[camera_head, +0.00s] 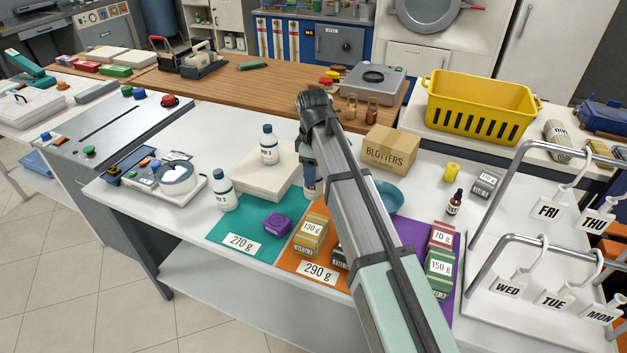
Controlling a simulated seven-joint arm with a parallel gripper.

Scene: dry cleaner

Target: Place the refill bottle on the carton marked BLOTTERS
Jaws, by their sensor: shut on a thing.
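The carton marked BLOTTERS (390,150) is a brown taped box on the white counter, right of my arm. Its top is bare. My gripper (307,166) points down left of the carton, partly hidden by my own arm. It is shut on a pale bottle (309,188) with a bluish label, of which only a part shows. I cannot read that label. Two similar white bottles with dark teal caps stand apart: one bottle (269,146) on a white flat box, another bottle (223,191) by the teal mat.
The white box (256,179) lies left of my gripper. A blue bowl (385,197) sits in front of the carton, partly behind my arm. A yellow basket (482,108) stands behind right.

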